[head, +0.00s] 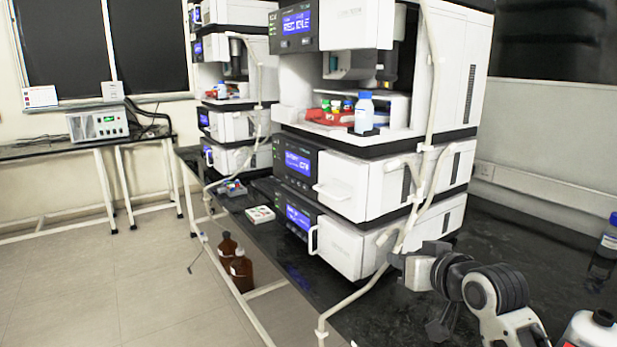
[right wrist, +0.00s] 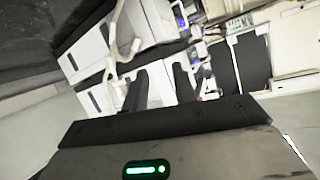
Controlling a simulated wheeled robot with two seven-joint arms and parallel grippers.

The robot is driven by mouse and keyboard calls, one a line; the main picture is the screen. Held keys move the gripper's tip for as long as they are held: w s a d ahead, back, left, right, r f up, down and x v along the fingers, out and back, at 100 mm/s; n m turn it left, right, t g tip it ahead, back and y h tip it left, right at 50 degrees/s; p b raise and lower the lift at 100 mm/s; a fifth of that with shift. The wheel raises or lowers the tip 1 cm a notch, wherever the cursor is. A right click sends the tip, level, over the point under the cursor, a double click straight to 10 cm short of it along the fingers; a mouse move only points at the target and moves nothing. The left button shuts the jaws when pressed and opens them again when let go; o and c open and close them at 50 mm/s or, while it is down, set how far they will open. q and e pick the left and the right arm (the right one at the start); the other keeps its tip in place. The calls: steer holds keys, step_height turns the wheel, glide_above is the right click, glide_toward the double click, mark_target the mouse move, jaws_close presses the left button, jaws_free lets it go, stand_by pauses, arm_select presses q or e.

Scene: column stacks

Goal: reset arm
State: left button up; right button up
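My right gripper (right wrist: 159,88) shows two dark fingers standing apart in the right wrist view, with nothing between them. In the head view my right arm comes in from the lower right, and its end (head: 425,268) is over the black bench in front of the lower instrument units. The fingers are hard to make out there. My left gripper and arm are not in view.
A white column stack (head: 352,185) stands on the black bench (head: 520,265), with a blue-capped bottle (head: 364,113) on its shelf. Another bottle (head: 609,241) is at the right edge. Floor at left is clear.

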steer(key=s+a+f+g, duration=0.2)
steer(key=s+f, duration=1)
steer(key=f, duration=0.5)
steer(key=s+a+f, duration=0.1)
steer(key=s+f, duration=0.3)
steer(key=s, duration=0.4)
steer(key=s+f+h, duration=0.1)
steer(key=s+f, duration=0.3)
steer(key=s, duration=0.5)
steer(key=shift+a+f+n+g, duration=0.15)
steer(key=shift+a+n+g, duration=0.15)
steer(key=shift+a+n, duration=0.1)
steer(key=shift+w, duration=0.1)
